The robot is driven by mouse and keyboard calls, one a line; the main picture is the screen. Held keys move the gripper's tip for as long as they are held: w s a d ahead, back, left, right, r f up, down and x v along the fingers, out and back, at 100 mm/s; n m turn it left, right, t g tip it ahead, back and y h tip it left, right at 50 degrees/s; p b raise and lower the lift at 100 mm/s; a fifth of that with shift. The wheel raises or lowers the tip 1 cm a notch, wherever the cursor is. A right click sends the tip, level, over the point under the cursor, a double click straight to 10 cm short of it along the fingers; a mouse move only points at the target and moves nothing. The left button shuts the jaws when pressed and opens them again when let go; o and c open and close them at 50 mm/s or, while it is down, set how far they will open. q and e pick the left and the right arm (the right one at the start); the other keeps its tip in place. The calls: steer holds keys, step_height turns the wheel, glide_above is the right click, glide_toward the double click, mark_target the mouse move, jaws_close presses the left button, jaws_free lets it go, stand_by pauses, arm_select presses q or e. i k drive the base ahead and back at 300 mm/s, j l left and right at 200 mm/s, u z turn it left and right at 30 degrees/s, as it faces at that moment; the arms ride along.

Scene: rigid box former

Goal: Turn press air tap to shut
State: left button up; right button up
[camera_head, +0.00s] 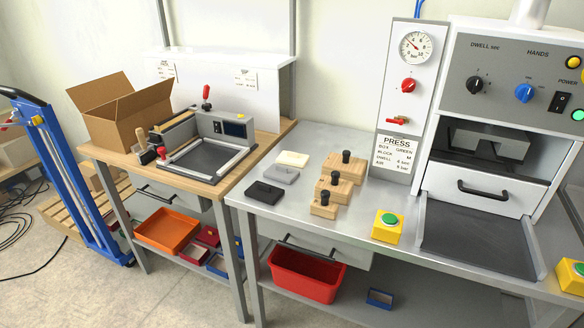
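The press air panel is a narrow white upright board (389,100) at the back, left of the press. It carries a round pressure gauge (415,46) with a red needle. Below the gauge is a round red knob (408,85). Lower down is a small brass tap (399,119) with a red handle that looks roughly level; it is too small to tell its exact setting. A PRESS card (394,153) is fixed under it. Neither of my grippers is in view.
The press (505,95) stands right of the panel with its tray out in front. Wooden blocks (340,180) with black knobs and a yellow box with a green button (387,227) stand on the grey bench. Bare bench top lies in front of the panel.

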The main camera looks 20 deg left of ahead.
mark_target(400, 122)
steer(key=i+j, duration=0.35)
steer(key=i+j+z, duration=0.1)
steer(key=j+z, duration=0.4)
steer(key=j, duration=0.15)
